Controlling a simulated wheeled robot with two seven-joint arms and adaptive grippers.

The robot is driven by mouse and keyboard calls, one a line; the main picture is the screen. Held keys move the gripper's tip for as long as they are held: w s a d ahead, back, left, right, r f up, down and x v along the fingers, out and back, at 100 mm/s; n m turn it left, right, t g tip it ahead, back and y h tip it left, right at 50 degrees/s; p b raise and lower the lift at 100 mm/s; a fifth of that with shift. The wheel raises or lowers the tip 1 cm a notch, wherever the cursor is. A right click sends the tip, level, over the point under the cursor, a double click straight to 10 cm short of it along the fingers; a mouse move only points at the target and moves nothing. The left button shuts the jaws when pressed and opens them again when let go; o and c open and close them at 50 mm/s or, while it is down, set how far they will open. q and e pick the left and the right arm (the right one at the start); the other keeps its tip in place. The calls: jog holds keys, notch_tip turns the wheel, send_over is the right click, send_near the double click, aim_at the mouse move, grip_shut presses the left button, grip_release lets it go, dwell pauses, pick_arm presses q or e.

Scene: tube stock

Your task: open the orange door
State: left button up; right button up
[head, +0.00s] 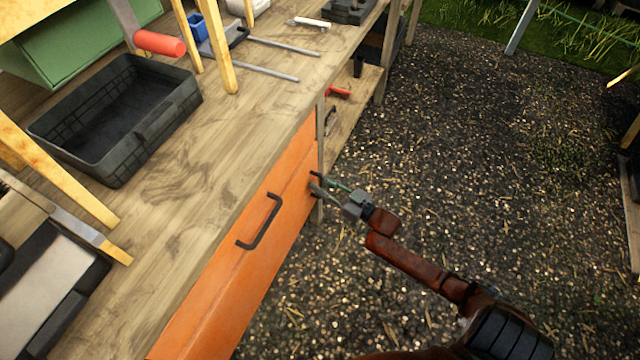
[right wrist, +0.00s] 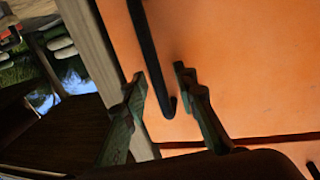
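The orange door (head: 225,300) is on the front of the wooden workbench and looks closed. A black bar handle (head: 262,222) is fixed to its face. My right gripper (head: 313,181) is open and empty near the door's far right end, just past the handle's upper end. In the right wrist view, the orange face (right wrist: 240,70) fills much of the picture. The handle (right wrist: 146,40) lies in line with the gap between the two open fingers (right wrist: 160,74). I cannot tell whether a finger touches the handle or the door. My left gripper is not in view.
The bench top (head: 175,235) holds a black crate (head: 120,172), an orange-red cylinder (head: 160,43) and metal rods. An open shelf (head: 345,125) with a red-handled tool (head: 338,92) is beyond the door. Gravel ground (head: 480,170) to the right is mostly clear.

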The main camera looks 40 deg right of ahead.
jog(key=shift+c, duration=0.3)
grip_shut()
dwell(0.4)
